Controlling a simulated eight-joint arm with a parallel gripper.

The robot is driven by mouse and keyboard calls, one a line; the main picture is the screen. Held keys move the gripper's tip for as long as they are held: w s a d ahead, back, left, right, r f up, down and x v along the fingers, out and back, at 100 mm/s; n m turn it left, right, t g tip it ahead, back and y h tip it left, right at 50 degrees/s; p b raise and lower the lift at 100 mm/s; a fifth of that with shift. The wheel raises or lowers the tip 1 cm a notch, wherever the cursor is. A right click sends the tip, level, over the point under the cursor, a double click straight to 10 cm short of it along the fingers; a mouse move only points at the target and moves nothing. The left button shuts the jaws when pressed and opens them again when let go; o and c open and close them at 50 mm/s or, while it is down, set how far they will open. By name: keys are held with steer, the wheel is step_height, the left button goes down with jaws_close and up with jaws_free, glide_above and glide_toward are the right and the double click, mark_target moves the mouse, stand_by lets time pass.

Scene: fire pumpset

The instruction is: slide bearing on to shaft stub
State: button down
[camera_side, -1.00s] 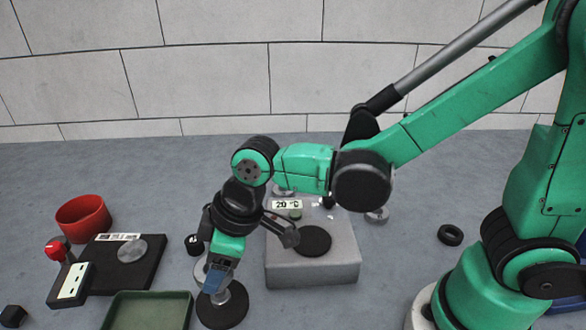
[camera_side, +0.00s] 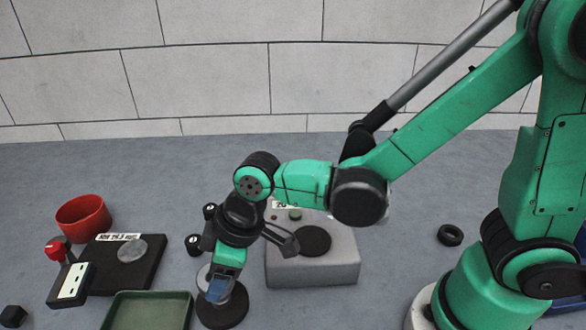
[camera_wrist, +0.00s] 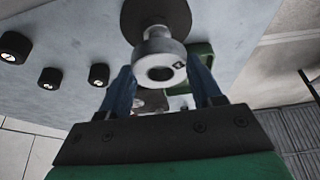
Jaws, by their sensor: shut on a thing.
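My gripper (camera_side: 216,290) points down at the black round base (camera_side: 232,313) of the shaft stub, left of the grey box. In the wrist view, my gripper's blue fingers (camera_wrist: 162,84) stand on either side of a grey metal ring with a round hole, which I take for the bearing (camera_wrist: 157,48). My gripper is shut on it. A narrow metal neck, likely the shaft stub (camera_wrist: 156,32), shows between the ring and the dark base (camera_wrist: 140,12). The ring lies over the stub in this view; I cannot tell whether it is around it. The fingers hide much of the stub in the side view.
A grey box with a black disc (camera_side: 345,262) stands just right of my gripper. Left are a black scale (camera_side: 150,262), a red bowl (camera_side: 84,217) and a green tray (camera_side: 147,313). A black ring (camera_side: 450,235) lies right, with clear floor around it.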

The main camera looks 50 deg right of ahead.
steer(key=shift+f, duration=0.35)
steer(key=shift+c, duration=0.4)
jaws_free()
steer(key=shift+v, duration=2.8)
steer(key=d+m, duration=0.1)
steer(key=d, duration=0.1)
steer(key=d+r+m+t, duration=0.1)
steer(key=d, duration=0.2)
steer(key=d+r+m+t+h, duration=0.1)
steer(key=d+m, duration=0.1)
steer(key=shift+w+d, duration=0.15)
steer(key=shift+d, duration=0.25)
steer(key=d+m, duration=0.1)
steer(key=d, duration=0.1)
steer(key=s+d+m+t+h, duration=0.1)
steer(key=d+m, duration=0.1)
steer(key=d, duration=0.1)
steer(key=d+r+m+t+h, duration=0.1)
steer(key=d+m, duration=0.1)
steer(key=d, duration=0.1)
steer(key=shift+s, duration=0.25)
